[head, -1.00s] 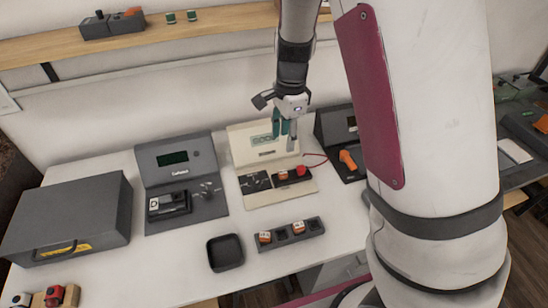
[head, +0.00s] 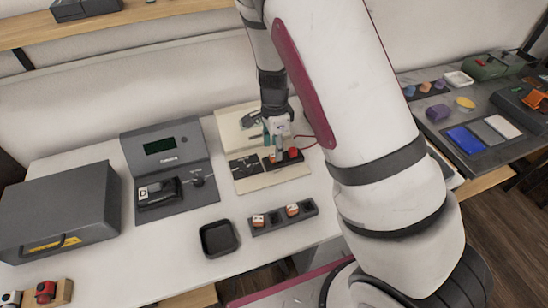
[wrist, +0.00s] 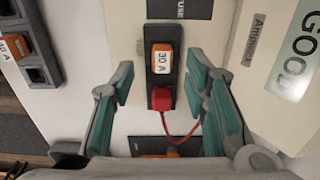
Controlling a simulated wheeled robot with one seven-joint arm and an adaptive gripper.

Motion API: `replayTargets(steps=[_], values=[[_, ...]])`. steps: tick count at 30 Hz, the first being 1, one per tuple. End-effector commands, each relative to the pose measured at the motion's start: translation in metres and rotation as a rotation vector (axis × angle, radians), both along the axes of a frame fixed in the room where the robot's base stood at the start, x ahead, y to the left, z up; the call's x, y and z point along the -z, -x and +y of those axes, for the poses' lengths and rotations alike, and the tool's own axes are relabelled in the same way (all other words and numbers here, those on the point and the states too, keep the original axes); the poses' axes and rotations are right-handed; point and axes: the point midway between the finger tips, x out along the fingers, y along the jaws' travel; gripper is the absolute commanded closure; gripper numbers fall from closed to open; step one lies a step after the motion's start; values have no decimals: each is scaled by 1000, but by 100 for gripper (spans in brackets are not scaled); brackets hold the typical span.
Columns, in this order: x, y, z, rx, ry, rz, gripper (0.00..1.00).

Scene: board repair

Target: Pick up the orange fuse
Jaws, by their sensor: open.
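A red plug (wrist: 161,98) with a red cable sits in the same holder, just below the fuse in the wrist view. My gripper (wrist: 165,82) is open and empty, its teal-padded fingers spread to the left and right of the holder. In the head view my gripper (head: 275,147) is low over the tester, right at the fuse, and partly hides it. The red plug (head: 294,153) shows beside it.
A dark rack (head: 284,218) holds two more orange fuses (head: 258,220), with an empty black tray (head: 219,238) beside it. A grey meter (head: 165,150) stands left of the tester, and a grey case (head: 55,210) further left.

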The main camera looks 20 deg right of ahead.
Motion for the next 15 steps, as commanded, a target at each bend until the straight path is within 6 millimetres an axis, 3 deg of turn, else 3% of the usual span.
replayTargets(steps=[6,15], values=[[32,-2,0,1,-1,4,58],[39,-2,1,0,-1,1,58]])
